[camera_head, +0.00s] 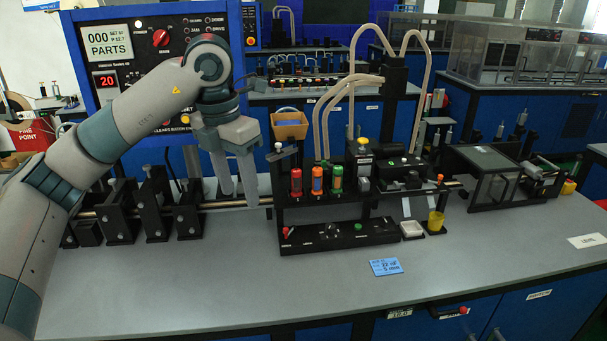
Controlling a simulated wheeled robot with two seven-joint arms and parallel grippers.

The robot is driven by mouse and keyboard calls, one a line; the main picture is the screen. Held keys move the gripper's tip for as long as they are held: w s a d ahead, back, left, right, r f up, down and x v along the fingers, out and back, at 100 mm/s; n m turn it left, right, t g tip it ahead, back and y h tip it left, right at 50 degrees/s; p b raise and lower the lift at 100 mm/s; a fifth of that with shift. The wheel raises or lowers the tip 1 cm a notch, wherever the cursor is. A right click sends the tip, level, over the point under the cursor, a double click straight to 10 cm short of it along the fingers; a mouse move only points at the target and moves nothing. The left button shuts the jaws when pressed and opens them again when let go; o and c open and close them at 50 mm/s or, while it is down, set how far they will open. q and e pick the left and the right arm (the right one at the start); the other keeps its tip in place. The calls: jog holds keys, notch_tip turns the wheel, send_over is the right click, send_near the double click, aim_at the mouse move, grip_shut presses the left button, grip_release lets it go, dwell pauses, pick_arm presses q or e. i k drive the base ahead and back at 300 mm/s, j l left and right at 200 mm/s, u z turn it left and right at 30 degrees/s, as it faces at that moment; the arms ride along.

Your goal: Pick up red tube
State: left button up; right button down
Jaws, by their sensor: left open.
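The red tube (296,182) stands upright in a black rack (300,203) in the middle of the bench. An orange tube (317,181) and a green tube (337,180) stand in a row to its right. My left gripper (237,203) points down to the left of the red tube, with its two fingers apart and nothing between them. A gap shows between the gripper and the tube. My right gripper is not in view.
Black brackets (154,207) on a metal rod stand to the left, behind my left arm. A tan bin (290,126) sits behind the rack. Pale hoses and a black machine (400,175) stand to the right. The front of the grey bench (230,275) is clear except for a blue card (384,267).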

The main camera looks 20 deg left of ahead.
aim_at(297, 173)
jog(key=i, duration=1.05)
